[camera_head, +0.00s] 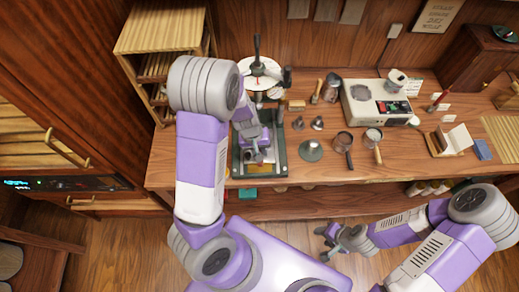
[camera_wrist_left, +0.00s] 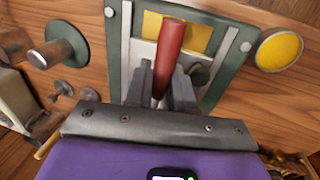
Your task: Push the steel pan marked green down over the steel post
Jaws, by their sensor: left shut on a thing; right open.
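My left gripper (camera_head: 258,158) is over the green-framed stand (camera_head: 237,170) on the bench. In the left wrist view the left gripper (camera_wrist_left: 160,98) is shut on a red handle (camera_wrist_left: 170,45); what the handle belongs to is unclear. A steel post (camera_wrist_left: 45,55) stands on a round green base, which also shows in the head view as a green base (camera_head: 311,151) right of the stand. Two steel cups or pans, one dark-handled (camera_head: 344,139) and one wooden-handled (camera_head: 373,135), stand further right. I see no clear green mark on either. My right gripper (camera_head: 338,243) is open and empty, below the bench front.
A yellow-topped disc (camera_wrist_left: 279,49) lies beside the stand. Small steel knobs (camera_head: 318,123) stand behind the green base. A grey appliance (camera_head: 379,103) and a card holder (camera_head: 447,140) are on the right. A wooden rack (camera_head: 162,30) stands at the left. Bare bench lies along the front right.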

